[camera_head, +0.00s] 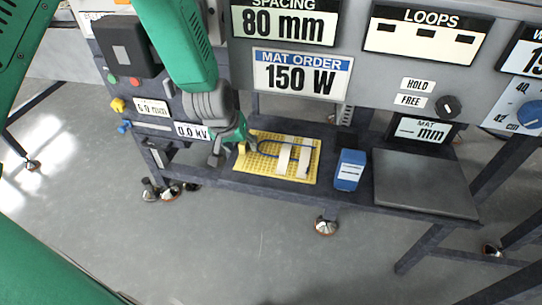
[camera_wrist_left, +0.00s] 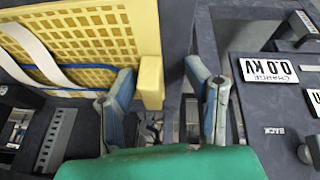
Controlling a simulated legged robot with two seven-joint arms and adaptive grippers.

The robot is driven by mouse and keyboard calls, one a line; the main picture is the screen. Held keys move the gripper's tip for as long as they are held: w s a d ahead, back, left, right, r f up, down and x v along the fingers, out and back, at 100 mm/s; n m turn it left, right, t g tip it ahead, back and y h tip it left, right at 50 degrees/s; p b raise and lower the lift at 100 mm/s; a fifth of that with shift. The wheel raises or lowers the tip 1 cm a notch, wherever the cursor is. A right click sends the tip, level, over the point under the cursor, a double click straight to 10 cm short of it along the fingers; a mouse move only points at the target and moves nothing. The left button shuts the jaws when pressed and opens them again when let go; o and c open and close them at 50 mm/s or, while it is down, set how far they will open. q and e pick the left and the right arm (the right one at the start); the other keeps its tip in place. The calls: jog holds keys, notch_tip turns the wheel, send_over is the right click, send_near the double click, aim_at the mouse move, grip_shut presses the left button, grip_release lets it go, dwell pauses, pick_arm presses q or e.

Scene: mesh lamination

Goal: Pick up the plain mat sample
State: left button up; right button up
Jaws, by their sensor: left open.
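A yellow gridded mat sample (camera_head: 258,162) with a blue line and two white strips lies on the dark shelf under the panel. I cannot tell from any label whether it is the plain one. It also shows at the upper left of the left wrist view (camera_wrist_left: 90,20), with a thick yellow end tab. My left gripper (camera_head: 238,146) is at the mat's left end. In the left wrist view, the open fingers (camera_wrist_left: 165,85) stand on either side of the tab, nearer the left finger. I cannot tell whether they touch it. My right gripper is out of view.
A blue box (camera_head: 349,170) stands right of the mat, and a dark flat plate (camera_head: 425,183) lies farther right. The control panel with its signs (camera_head: 302,73) overhangs the shelf. A small charge display (camera_wrist_left: 268,70) is right of the gripper.

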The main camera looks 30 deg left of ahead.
pick_arm(q)
jog(key=shift+d+r, duration=0.1)
jog(key=shift+d, duration=0.15)
jog(key=shift+d+r, duration=0.1)
jog(key=shift+d, duration=0.3)
grip_shut()
jog(key=shift+a, duration=0.4)
jog(key=shift+d+p, duration=0.2)
jog(key=shift+p, duration=0.25)
jog(key=shift+a+r, duration=0.1)
